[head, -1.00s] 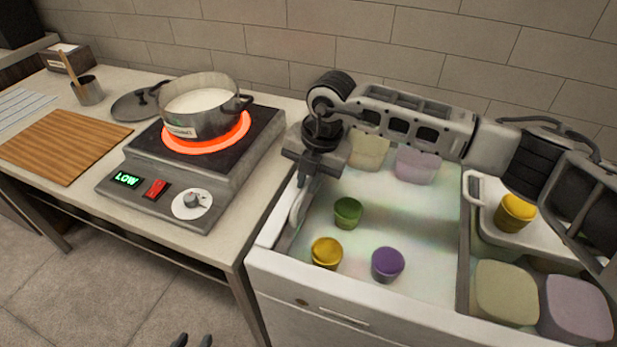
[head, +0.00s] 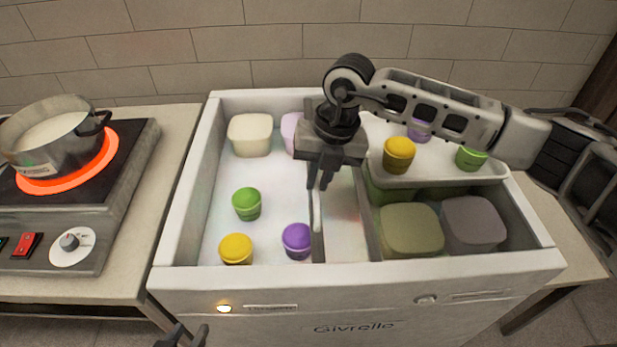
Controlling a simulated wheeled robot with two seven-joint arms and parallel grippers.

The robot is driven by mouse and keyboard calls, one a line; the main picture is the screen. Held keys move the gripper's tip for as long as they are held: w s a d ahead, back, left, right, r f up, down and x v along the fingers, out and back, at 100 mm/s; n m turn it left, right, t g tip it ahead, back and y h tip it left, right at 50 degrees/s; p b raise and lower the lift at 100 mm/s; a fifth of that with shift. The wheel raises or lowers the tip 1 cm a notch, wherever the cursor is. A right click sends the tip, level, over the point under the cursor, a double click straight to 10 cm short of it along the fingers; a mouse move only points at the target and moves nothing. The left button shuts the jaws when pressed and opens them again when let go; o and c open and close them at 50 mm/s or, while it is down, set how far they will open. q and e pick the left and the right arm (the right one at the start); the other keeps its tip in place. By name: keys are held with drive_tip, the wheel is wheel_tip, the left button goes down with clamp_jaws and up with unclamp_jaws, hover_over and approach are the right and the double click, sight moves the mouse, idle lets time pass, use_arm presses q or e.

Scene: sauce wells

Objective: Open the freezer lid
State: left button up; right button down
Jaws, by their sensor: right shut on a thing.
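The chest freezer (head: 345,280) stands in front of me, its left bay largely uncovered. Its sliding glass lid (head: 345,225) shows as a hazy strip at the right of that bay. A pale upright handle (head: 317,212) runs along the lid's left edge. My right gripper (head: 321,182) points down and is shut on that handle, hiding its upper end. My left gripper (head: 182,337) shows only its fingertips at the bottom edge; they are apart and empty, in front of the freezer's left corner.
The left bay holds a green cup (head: 246,204), yellow cup (head: 236,249), purple cup (head: 297,241) and pale tub (head: 250,134). A white tray (head: 400,181) with cups sits at right above tubs (head: 410,230). A pot (head: 50,140) stands on a glowing hotplate at left.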

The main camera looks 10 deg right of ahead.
sight(337, 200)
drive_tip(key=shift+s+d, duration=0.2)
drive_tip(key=shift+d, duration=0.7)
drive_tip(key=shift+s+d, duration=0.15)
drive_tip(key=shift+d, duration=0.75)
drive_tip(key=c, duration=1.5)
unclamp_jaws()
drive_tip(key=shift+o, duration=0.2)
drive_tip(key=shift+r, duration=0.1)
drive_tip(key=d+r+b, duration=0.1)
drive_tip(key=d+r, duration=0.2)
drive_tip(key=r, duration=1.2)
drive_tip(key=shift+s+r, duration=0.3)
drive_tip(key=shift+s, duration=0.05)
